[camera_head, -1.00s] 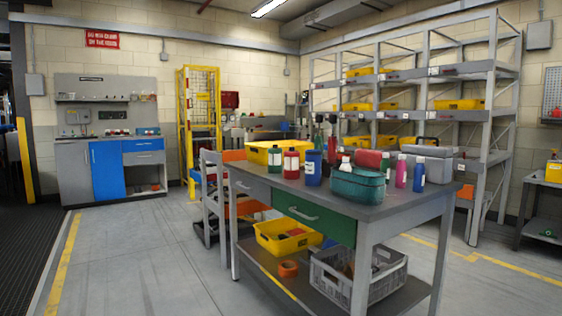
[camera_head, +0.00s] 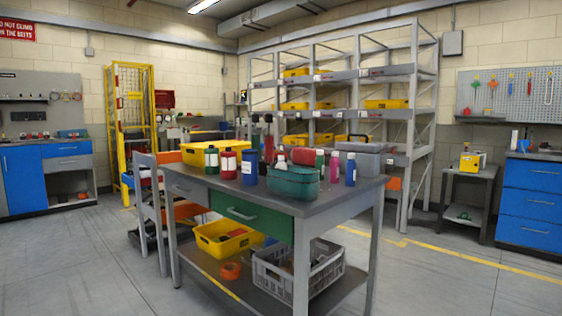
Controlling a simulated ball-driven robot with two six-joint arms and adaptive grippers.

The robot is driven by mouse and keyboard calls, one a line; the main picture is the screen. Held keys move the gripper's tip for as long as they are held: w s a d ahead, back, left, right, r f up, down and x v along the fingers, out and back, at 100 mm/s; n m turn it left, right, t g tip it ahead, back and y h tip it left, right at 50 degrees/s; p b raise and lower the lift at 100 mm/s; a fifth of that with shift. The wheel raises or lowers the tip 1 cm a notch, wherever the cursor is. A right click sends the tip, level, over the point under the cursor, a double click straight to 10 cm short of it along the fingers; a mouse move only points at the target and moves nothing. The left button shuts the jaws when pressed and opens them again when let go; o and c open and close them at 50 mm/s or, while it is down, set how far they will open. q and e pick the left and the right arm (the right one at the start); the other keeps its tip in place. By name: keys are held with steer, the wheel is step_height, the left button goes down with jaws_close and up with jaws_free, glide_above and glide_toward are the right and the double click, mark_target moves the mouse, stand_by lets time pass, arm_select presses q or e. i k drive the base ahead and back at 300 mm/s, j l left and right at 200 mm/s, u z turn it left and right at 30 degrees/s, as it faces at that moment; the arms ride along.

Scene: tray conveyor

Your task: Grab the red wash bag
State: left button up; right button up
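The red wash bag (camera_head: 303,155) lies on the top of the grey workbench (camera_head: 340,194), toward its back. Neither of my grippers is in view.
A blue bottle (camera_head: 350,169) and a grey case (camera_head: 361,157) are at the right of the benchtop. A grey crate (camera_head: 300,285) sits on the lower shelf. The floor in front left is clear.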

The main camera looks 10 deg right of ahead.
mark_target(301, 156)
steer(key=i+l+z, duration=1.1)
steer(key=i+z, duration=0.15)
steer(key=i, duration=0.4)
steer(key=i+z, duration=0.4)
steer(key=i, duration=0.45)
steer(key=i+l+u, duration=0.15)
steer(key=i, duration=0.45)
steer(key=i+l+u, duration=0.15)
steer(key=i, duration=0.45)
steer(key=i+u, duration=0.25)
steer(key=u, duration=0.25)
steer(key=i+l+u, duration=0.25)
steer(key=u, duration=0.25)
steer(key=i+l+u, duration=0.2)
steer(key=u, duration=0.3)
steer(key=i+l+u, duration=0.15)
steer(key=l+u, duration=0.2)
steer(key=u, duration=0.15)
